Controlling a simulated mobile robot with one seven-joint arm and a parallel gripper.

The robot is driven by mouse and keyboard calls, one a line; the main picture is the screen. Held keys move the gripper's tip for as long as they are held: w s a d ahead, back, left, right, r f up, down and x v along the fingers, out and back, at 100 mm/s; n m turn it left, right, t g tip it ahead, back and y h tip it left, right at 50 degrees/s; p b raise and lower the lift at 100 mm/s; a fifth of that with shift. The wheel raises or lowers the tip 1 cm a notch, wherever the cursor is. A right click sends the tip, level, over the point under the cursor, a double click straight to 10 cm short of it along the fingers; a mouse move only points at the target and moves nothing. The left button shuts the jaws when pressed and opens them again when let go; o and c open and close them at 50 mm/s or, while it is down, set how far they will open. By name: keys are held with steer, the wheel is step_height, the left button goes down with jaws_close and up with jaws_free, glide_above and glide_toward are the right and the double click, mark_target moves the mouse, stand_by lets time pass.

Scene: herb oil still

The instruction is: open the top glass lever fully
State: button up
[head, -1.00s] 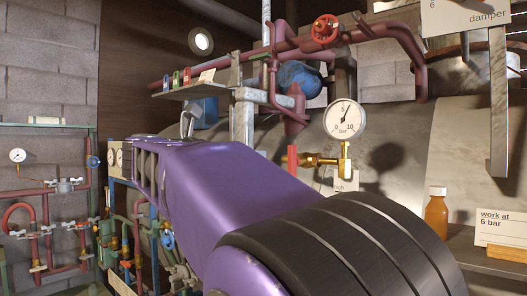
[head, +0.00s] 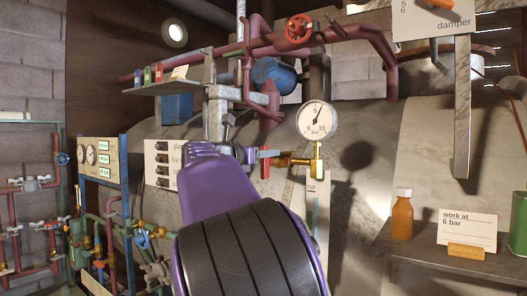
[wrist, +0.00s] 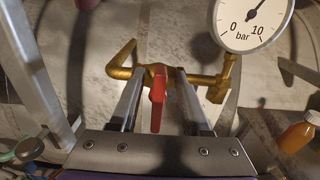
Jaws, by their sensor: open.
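The red lever (wrist: 158,98) sits on a brass valve (wrist: 205,80) in the wrist view. In the head view the lever (head: 265,163) looks upright, at the left end of the brass fitting (head: 297,160) below the pressure gauge. My gripper (wrist: 158,88) is open, with one finger on each side of the lever in the wrist view. I cannot tell whether either finger touches it. In the head view my gripper (head: 249,154) is just left of the lever, partly hidden by my wrist.
The pressure gauge (head: 317,119) stands just above the brass fitting. A tall glass (head: 312,213) is partly hidden behind my arm. An orange bottle (head: 402,216) and a "work at 6 bar" card (head: 467,227) stand on the right shelf. Red pipes (head: 345,35) run overhead.

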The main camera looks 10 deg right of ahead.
jaws_close()
stand_by(0.3)
steer(key=shift+w+r+n+p, duration=0.1)
steer(key=shift+w+n+p, duration=0.05)
steer(key=shift+n+p, duration=0.45)
steer(key=shift+a, duration=0.1)
jaws_free()
steer(key=shift+a, duration=0.1)
steer(key=b+v, duration=0.3)
steer(key=v, duration=1.4)
